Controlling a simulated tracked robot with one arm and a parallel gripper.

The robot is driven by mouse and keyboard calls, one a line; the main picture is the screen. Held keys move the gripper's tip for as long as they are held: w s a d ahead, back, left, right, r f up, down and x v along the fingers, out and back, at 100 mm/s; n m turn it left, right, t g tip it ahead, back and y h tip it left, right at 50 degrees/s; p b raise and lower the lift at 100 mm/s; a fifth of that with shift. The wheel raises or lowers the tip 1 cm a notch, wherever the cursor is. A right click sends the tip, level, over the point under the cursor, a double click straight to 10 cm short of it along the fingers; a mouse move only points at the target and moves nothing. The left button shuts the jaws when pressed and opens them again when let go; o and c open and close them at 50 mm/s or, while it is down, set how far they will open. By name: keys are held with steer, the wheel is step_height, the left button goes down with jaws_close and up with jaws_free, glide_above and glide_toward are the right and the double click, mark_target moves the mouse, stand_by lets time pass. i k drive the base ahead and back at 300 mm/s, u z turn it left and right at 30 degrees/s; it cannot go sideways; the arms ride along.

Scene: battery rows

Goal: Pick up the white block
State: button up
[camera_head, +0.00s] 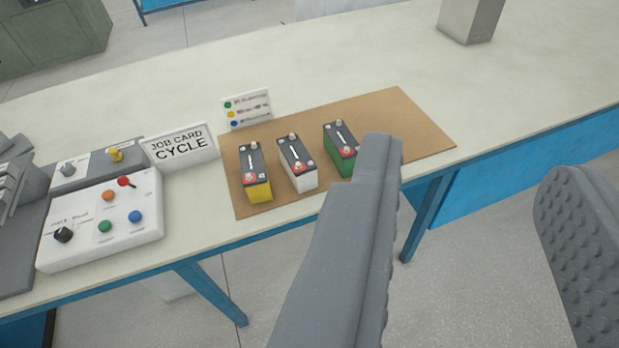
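The white block (303,179) is a small battery-shaped block with a dark top and two round terminals, one ringed red. It stands upright on a brown mat (412,127) on the table, between a yellow block (259,191) and a green block (341,162). My gripper (475,180) is in the foreground with its two grey fingers wide apart and nothing between them. It is to the right of the white block and nearer the camera, apart from it. The left finger overlaps the mat's front edge in the view and the right finger is over the floor side.
A white control box (100,220) with coloured knobs stands at the left of the table (330,62). A "JOB CARD CYCLE" sign (182,147) and a small card with coloured dots (247,109) stand behind. A grey post (471,18) stands at the back right. The mat's right part is bare.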

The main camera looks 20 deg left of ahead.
mark_target(300, 168)
steer(key=u, duration=0.2)
steer(key=i, duration=0.85)
steer(key=z, duration=0.1)
